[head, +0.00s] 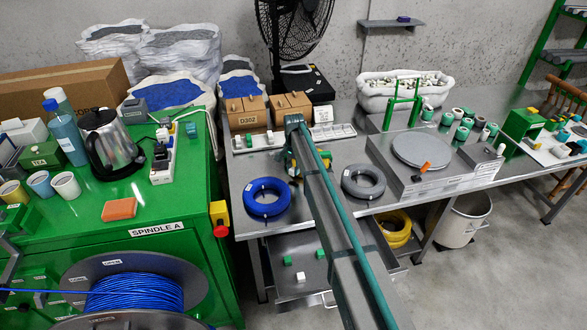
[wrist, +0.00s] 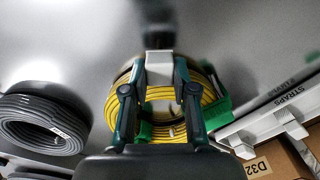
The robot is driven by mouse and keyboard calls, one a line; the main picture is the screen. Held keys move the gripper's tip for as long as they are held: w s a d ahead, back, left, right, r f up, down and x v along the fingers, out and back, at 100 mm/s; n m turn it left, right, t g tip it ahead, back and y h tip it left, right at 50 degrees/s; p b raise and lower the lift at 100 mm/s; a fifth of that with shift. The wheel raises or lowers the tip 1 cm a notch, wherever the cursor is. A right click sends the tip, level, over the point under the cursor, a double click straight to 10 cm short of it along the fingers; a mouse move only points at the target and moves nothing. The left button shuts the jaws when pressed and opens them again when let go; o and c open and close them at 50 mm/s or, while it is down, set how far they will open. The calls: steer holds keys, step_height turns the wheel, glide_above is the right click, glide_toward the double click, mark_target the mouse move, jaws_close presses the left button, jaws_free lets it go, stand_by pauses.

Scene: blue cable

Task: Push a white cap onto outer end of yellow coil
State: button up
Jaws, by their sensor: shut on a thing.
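My gripper (wrist: 160,88) is shut on a white cap (wrist: 160,67) in the wrist view. The yellow coil (wrist: 207,92) lies right behind and around the cap in that picture; I cannot tell whether cap and coil touch. Green pieces (wrist: 218,108) show beside the coil. The coil's outer end cannot be made out. In the head view my gripper (head: 293,160) is at the table between the blue coil (head: 266,198) and the grey coil (head: 363,183), and my arm hides most of that spot. Another yellow coil (head: 397,230) lies below the table top.
The grey coil shows at the left of the wrist view (wrist: 42,125). A straps tray (head: 333,132) and wooden boxes (head: 245,113) stand at the back. An open drawer (head: 300,290) in front holds green and white caps. A round turntable (head: 421,149) stands to the right.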

steer(key=shift+f, duration=0.15)
steer(key=o, duration=1)
steer(key=shift+o, duration=0.2)
steer(key=shift+r+p, duration=1.4)
steer(key=shift+r, duration=2.15)
